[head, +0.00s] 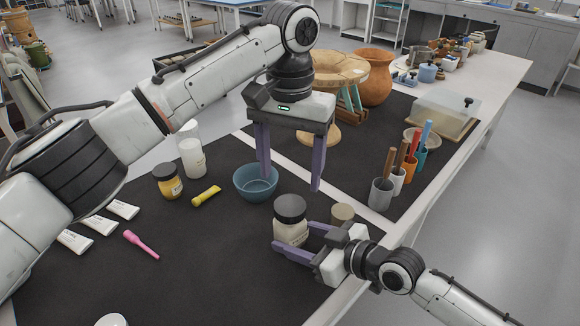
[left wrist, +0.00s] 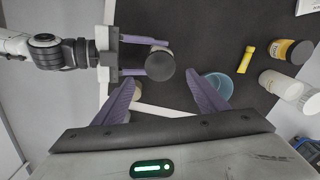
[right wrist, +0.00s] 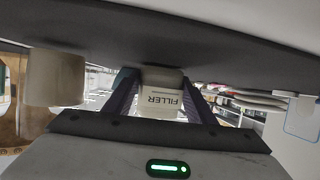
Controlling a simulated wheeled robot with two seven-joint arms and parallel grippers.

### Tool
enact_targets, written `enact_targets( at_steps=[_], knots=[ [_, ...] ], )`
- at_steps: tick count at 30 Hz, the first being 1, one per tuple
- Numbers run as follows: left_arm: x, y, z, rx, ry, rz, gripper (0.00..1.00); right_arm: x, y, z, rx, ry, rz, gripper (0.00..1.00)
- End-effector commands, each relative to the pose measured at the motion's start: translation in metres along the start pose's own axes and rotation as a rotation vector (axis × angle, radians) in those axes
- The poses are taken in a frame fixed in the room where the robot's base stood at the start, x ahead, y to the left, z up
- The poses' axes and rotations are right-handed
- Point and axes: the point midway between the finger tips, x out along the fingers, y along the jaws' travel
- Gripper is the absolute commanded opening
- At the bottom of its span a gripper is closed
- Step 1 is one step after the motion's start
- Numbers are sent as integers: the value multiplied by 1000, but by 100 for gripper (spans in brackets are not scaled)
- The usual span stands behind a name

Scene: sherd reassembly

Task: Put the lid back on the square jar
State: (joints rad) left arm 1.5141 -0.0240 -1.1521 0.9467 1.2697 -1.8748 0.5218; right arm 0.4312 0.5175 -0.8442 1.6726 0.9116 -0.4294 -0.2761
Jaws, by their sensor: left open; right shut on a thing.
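The square jar (head: 290,234) is pale with a FILLER label, which reads upside down in the right wrist view (right wrist: 160,101). It stands upright on the dark mat. A round dark lid (head: 290,207) sits on its top; I cannot tell whether it is fully seated. My right gripper (head: 292,240) is shut on the jar's body from the right, low down. My left gripper (head: 290,184) is open and empty, pointing down above the jar. In the left wrist view the lid (left wrist: 160,66) shows just beyond and between the open fingertips (left wrist: 160,83).
A blue bowl (head: 256,184) stands left of the jar, and a tan cylinder (head: 342,213) stands close behind my right gripper. Tool cups (head: 381,193) stand right. The front mat is mostly clear.

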Motion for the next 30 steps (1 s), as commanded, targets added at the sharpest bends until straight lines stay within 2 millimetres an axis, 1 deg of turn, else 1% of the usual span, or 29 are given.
enact_targets(
  at_steps=[5,12,15,18,22,29,30],
  knots=[
    [16,0,1,1,-4,0,66,0,0,0,1,-1,0,0],
    [53,-1,1,0,-3,-1,66,0,0,0,1,-1,0,0],
    [66,0,0,0,-3,0,66,0,0,0,1,-1,0,0],
    [74,0,0,0,-2,-1,66,0,0,0,1,-1,0,0],
    [80,0,0,0,0,0,66,0,0,0,1,-1,0,0],
    [80,0,0,0,-1,0,66,0,0,0,1,-1,0,0],
    [80,0,0,0,-1,0,65,0,0,0,1,-1,0,0]
  ],
)
